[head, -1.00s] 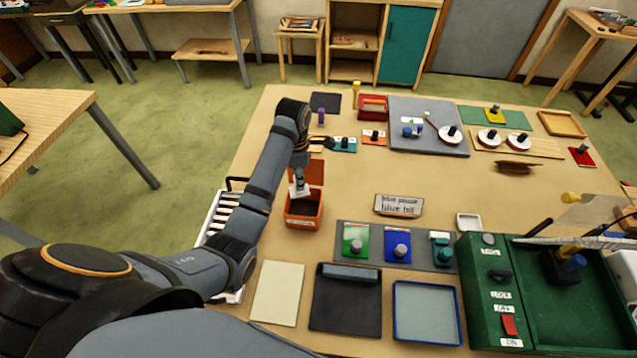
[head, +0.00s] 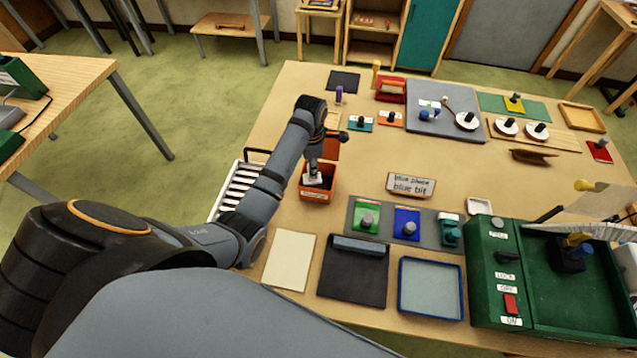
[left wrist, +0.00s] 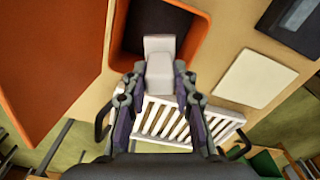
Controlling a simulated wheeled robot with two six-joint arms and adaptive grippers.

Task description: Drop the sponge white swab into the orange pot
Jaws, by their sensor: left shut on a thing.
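The orange pot (head: 317,196) is an open box with a dark inside, near the left edge of the table. My left gripper (head: 315,172) points down over its opening. It is shut on the white sponge swab (left wrist: 160,72), a pale block that also shows in the head view (head: 314,181). In the left wrist view the swab sits between the fingertips (left wrist: 157,88), and its far end overlaps the dark opening of the orange pot (left wrist: 198,40). I cannot tell whether it touches the pot's floor. My right gripper is not in view.
An orange panel (head: 331,149) stands just behind the pot. A white slatted rack (head: 237,190) lies to its left. Bare tabletop lies between.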

